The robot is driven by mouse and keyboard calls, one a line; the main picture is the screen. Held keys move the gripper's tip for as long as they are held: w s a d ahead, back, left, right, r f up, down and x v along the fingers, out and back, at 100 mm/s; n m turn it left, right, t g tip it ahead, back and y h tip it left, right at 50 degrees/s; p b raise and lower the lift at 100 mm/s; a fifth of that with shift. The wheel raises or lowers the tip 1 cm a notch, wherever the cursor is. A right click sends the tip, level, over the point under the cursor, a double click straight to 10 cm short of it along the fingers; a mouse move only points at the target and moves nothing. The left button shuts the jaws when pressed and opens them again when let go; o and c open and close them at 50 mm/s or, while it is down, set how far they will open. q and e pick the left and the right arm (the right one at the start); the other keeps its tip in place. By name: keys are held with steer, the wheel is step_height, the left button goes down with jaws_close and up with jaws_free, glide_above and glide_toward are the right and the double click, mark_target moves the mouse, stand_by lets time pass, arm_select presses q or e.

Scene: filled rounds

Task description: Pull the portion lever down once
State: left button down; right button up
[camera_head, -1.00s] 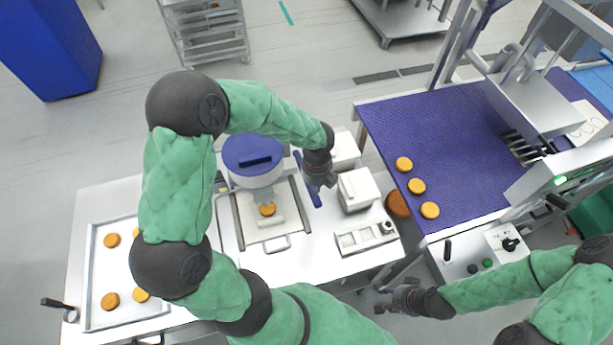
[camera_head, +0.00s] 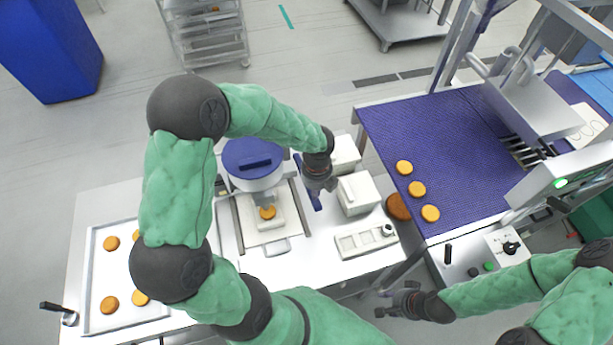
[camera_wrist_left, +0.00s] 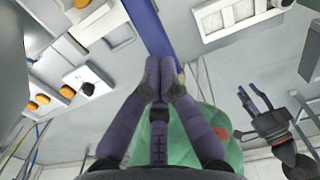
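The portion lever (camera_head: 308,183) is a blue bar right of the white depositor with the blue-lidded hopper (camera_head: 252,158). In the left wrist view the lever (camera_wrist_left: 147,28) runs down to my fingertips. My left gripper (camera_head: 320,188) is at the lever; in the left wrist view its fingers (camera_wrist_left: 161,78) are closed together against the lever, with no bar visible between them. A round orange cake (camera_head: 268,212) lies under the nozzle. My right gripper (camera_head: 384,301) is open and empty in front of the table; it also shows in the left wrist view (camera_wrist_left: 252,101).
A tray (camera_head: 92,270) with several cakes is at the left. White boxes (camera_head: 357,193) and a control panel (camera_head: 367,240) stand right of the lever.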

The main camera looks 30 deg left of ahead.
arm_select(q)
steer(key=shift+f, duration=0.25)
stand_by(0.3)
steer(key=shift+f+b, duration=0.7)
steer(key=shift+f, duration=0.4)
steer(key=shift+f+b, duration=0.7)
steer(key=shift+f, duration=0.2)
steer(key=shift+s, duration=0.1)
